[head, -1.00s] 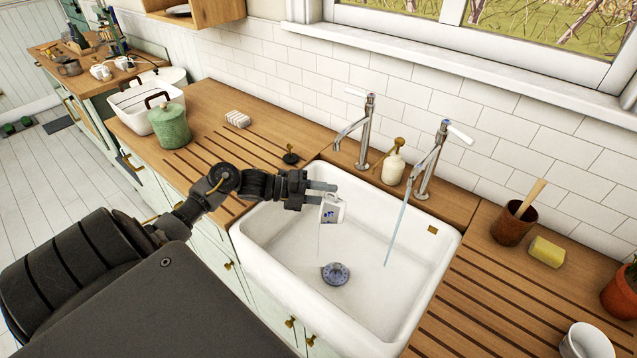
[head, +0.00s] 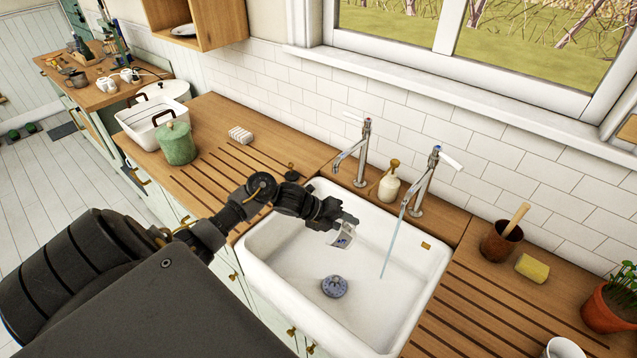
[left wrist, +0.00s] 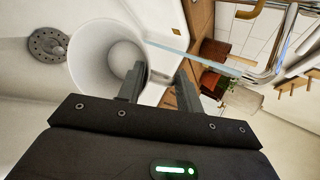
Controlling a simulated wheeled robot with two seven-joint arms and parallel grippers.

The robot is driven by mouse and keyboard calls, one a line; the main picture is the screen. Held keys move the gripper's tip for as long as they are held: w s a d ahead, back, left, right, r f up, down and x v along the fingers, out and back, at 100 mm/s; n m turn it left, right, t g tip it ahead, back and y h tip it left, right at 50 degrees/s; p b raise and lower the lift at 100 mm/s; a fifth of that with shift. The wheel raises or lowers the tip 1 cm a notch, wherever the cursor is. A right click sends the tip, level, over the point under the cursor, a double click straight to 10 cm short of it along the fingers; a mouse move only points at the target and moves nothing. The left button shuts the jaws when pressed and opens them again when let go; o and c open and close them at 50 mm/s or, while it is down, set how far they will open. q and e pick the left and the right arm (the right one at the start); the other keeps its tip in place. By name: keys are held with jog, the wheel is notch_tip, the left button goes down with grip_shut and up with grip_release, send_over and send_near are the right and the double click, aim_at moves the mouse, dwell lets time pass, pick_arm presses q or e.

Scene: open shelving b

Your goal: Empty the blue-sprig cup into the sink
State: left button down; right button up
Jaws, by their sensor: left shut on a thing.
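The white cup with the blue sprig (head: 342,239) is over the left part of the white sink (head: 275,258). It is tilted, and no stream from it shows now. My left gripper (head: 338,219) is shut on it, above the basin. In the left wrist view the cup (left wrist: 86,62) shows its round mouth and pale inside, which looks empty. The fingers (left wrist: 160,82) are at its side; exactly which part they grip is unclear. My right gripper is not in view.
The right tap (head: 424,185) runs water into the sink; the left tap (head: 357,152) shows no stream. A soap bottle (head: 389,187) stands between them. A green canister (head: 175,143) stands left. A brown pot (head: 500,243) and yellow sponge (head: 532,268) are right.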

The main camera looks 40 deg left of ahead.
pick_arm(q)
jog(key=w+d+f+m+g+y, duration=0.1)
jog(key=w+d+f+g+y, duration=0.4)
jog(key=d+f+y, duration=0.4)
jog(key=shift+d+f+m+y+b, duration=0.15)
jog(key=shift+d+m+y+b, duration=0.2)
jog(key=shift+d+y, duration=0.45)
jog(key=shift+d, duration=0.1)
notch_tip(320, 180, up, 6)
jog(key=shift+p, duration=0.45)
dwell(0.5)
